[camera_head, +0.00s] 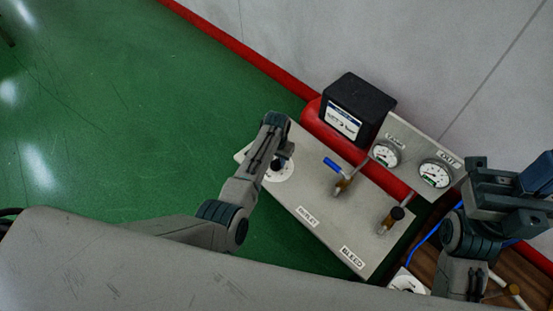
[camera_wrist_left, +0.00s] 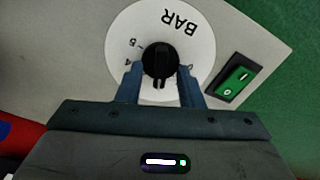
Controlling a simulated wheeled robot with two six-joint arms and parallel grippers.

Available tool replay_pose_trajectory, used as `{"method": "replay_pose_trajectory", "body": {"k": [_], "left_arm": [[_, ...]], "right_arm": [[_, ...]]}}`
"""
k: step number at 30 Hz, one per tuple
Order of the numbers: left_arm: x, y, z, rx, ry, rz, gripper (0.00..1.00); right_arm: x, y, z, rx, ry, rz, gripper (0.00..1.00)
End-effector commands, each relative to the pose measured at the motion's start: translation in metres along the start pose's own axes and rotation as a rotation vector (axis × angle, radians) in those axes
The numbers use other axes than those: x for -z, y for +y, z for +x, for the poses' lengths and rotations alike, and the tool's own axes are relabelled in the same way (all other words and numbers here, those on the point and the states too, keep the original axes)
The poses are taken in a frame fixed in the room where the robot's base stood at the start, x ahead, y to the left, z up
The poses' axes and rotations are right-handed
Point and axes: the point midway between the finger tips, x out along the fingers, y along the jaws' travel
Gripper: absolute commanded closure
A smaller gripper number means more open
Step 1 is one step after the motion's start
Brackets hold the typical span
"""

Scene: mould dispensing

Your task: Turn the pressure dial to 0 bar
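The pressure dial has a black knob (camera_wrist_left: 160,62) on a round white face (camera_wrist_left: 203,35) marked BAR. In the head view the dial face (camera_head: 284,171) is partly hidden behind my left gripper (camera_head: 272,150). In the left wrist view the fingers of my left gripper (camera_wrist_left: 159,66) sit on both sides of the knob and appear to grip it. The knob's pale mark points down in that view. A 5 and a 4 show left of the knob; the lower scale is hidden. My right gripper (camera_head: 505,190) is at the right edge, its opening unclear.
Two gauges, TANK (camera_head: 385,154) and OUT (camera_head: 434,173), stand behind. A green switch (camera_wrist_left: 235,78) is beside the dial. A black box (camera_head: 357,105) rests on a red tank.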

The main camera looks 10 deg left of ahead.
Motion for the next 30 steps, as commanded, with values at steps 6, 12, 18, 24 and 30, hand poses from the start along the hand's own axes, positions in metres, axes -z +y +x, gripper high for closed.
{"method": "replay_pose_trajectory", "body": {"k": [6,12,18,24,30], "left_arm": [[0.000,0.000,0.000,0.000,0.000,0.000,0.94],[0.000,0.000,0.000,0.000,0.000,-0.001,1.00],[0.000,0.000,-0.002,0.000,0.000,-0.032,1.00],[0.000,-0.001,-0.004,0.000,-0.001,-0.131,1.00],[-0.001,-0.001,-0.004,0.000,-0.002,-0.298,1.00]], "right_arm": [[0.000,0.000,0.001,0.000,0.001,0.000,1.00],[0.001,0.000,0.001,0.000,0.003,0.000,1.00],[0.001,0.000,0.006,0.000,0.005,0.000,1.00],[0.002,0.001,0.014,0.006,-0.009,0.001,1.00],[0.000,0.000,0.017,0.024,-0.053,0.006,1.00]]}}
